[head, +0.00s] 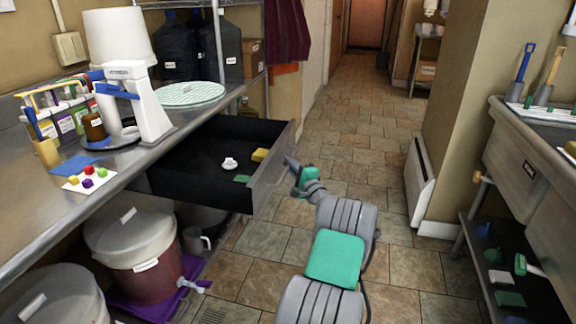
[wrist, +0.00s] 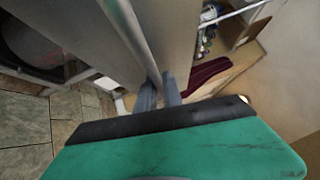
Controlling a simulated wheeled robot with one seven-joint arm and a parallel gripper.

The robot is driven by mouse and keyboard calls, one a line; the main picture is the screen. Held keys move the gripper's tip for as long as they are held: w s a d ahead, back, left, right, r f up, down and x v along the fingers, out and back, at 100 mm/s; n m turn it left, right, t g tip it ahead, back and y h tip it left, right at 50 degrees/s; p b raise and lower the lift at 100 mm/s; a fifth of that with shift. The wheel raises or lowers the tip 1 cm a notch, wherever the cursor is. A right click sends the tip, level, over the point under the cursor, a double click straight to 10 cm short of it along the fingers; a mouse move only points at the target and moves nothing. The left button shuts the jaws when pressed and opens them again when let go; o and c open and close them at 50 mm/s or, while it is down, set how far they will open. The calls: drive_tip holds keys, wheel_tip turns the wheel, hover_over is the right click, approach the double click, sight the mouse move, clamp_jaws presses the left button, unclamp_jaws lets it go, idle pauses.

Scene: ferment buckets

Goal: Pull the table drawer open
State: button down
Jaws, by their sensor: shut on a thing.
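The table drawer (head: 272,168) stands pulled well out from under the metal table (head: 165,150), its dark inside showing. In the wrist view its grey front (wrist: 172,35) runs up from the fingers. My gripper (head: 291,163) is at the outer face of the drawer front, and its fingers (wrist: 158,92) are closed at a narrow bar there, which looks like the handle. The exact contact is small and partly hidden. Inside the drawer lie a small white object (head: 230,163), a yellow block (head: 260,155) and a flat green piece (head: 242,179).
Lidded buckets (head: 130,240) stand under the table at left. A white mixer-like machine (head: 135,100) and a round patterned board (head: 190,94) are on top. A sink counter (head: 525,150) stands at right. The tiled floor (head: 365,140) between is clear.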

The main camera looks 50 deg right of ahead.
drive_tip(key=shift+s, duration=0.15)
drive_tip(key=c, duration=1.5)
unclamp_jaws()
drive_tip(key=v, duration=0.7)
drive_tip(key=shift+s+p, duration=0.4)
